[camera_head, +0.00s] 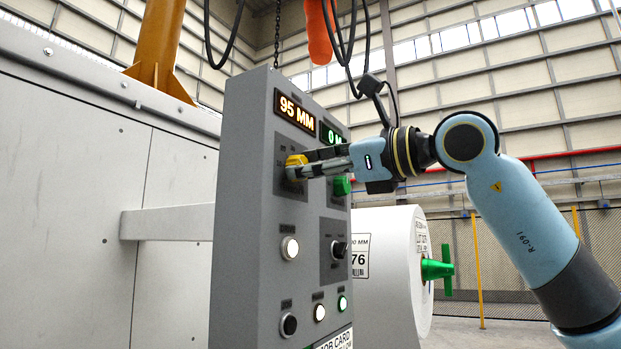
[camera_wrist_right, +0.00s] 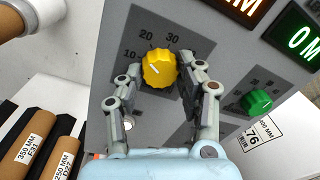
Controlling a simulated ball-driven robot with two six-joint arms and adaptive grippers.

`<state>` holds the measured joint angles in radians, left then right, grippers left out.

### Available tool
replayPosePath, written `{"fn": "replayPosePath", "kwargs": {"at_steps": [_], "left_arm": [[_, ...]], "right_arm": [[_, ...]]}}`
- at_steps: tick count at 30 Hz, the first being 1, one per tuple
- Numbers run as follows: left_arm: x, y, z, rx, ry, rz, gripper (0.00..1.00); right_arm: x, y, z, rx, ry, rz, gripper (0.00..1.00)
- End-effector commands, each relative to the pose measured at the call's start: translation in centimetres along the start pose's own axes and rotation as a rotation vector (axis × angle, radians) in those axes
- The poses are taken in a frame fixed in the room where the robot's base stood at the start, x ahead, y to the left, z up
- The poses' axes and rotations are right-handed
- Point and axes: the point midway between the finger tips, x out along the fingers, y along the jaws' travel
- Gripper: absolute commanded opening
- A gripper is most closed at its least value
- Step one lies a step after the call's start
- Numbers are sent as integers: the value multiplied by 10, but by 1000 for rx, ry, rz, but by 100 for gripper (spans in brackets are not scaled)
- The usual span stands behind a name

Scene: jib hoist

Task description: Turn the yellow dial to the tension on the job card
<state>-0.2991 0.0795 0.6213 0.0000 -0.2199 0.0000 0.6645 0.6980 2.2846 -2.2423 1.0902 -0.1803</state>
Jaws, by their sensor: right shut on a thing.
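The yellow dial (camera_head: 295,160) sits on the upper part of the grey control panel (camera_head: 245,200). In the right wrist view the yellow dial (camera_wrist_right: 158,66) shows a white pointer mark aimed up and left, roughly toward the 10. The scale around it reads 10, 20 and 30. My right gripper (camera_head: 303,164) reaches in from the right and is shut on the dial; its fingers (camera_wrist_right: 160,74) lie on either side of it. The job card (camera_head: 335,341) is cut off at the bottom edge, so its tension is unreadable. My left gripper is not in view.
An amber display (camera_head: 294,109) reads 95 MM beside a green display (camera_head: 331,135). A green knob (camera_head: 342,186) is close below my right gripper. A black knob (camera_head: 339,249) and lit buttons (camera_head: 290,248) are lower. A white roll (camera_head: 390,270) stands behind the panel.

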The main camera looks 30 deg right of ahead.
Motion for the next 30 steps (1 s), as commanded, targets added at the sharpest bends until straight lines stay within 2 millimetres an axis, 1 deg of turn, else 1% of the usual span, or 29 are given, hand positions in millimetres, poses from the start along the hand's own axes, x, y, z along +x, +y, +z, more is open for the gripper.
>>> {"fn": "replayPosePath", "kwargs": {"at_steps": [1,3,15,22,30], "left_arm": [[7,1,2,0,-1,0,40],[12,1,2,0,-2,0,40],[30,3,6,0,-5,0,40],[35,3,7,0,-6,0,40],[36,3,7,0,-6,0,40]], "right_arm": [[0,1,-2,-40,-6,-2,5],[0,1,-2,-101,-8,-3,5],[0,0,-2,-395,-24,-4,5],[0,0,-1,-488,-27,-5,5],[0,0,-1,-523,-29,-5,5]]}}
